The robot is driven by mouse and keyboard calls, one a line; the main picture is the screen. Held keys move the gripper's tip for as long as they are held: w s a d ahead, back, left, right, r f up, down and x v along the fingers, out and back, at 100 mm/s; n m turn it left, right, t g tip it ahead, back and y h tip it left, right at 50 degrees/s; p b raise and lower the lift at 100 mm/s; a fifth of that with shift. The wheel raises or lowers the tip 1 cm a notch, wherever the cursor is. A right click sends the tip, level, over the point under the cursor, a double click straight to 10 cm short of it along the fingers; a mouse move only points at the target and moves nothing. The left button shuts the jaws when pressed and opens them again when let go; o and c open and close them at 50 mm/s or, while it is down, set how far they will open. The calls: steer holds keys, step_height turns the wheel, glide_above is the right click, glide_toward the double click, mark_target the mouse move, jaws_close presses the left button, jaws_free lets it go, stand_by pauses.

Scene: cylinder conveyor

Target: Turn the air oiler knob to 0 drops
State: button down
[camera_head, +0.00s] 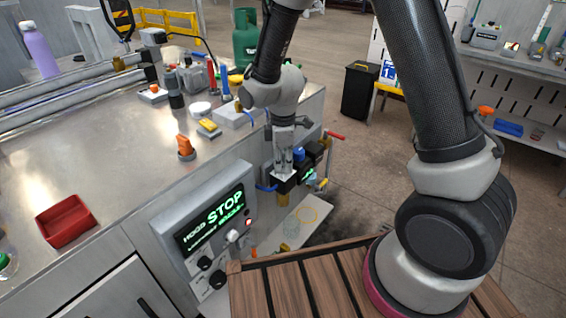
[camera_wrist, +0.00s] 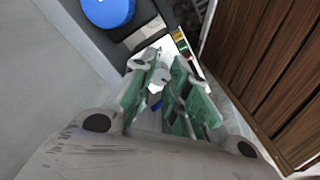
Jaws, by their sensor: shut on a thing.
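The air unit (camera_head: 290,186) is a dark block on the side of the metal bench, with a blue knob (camera_head: 299,154) on top and a small green-lit display. My gripper (camera_head: 284,168) points down onto the unit, in front of the blue knob. In the wrist view, my gripper's fingertips (camera_wrist: 163,78) close around a small pale part at the oiler, which I take to be the air oiler knob; the fingers mostly hide it. The blue knob (camera_wrist: 110,9) stands apart from the fingers there. The drop reading cannot be made out.
A control panel (camera_head: 213,226) reading STOP is mounted left of the unit. A wooden slatted surface (camera_head: 310,277) lies in front; its planks (camera_wrist: 268,60) also show close by in the wrist view. A red tray (camera_head: 64,222) and an orange knob (camera_head: 185,146) are on the bench.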

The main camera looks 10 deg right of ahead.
mark_target(283, 166)
steer(key=shift+n, duration=0.5)
steer(key=c, duration=1.6)
jaws_free()
step_height(283, 166, up, 12)
steer(key=shift+m, duration=0.3)
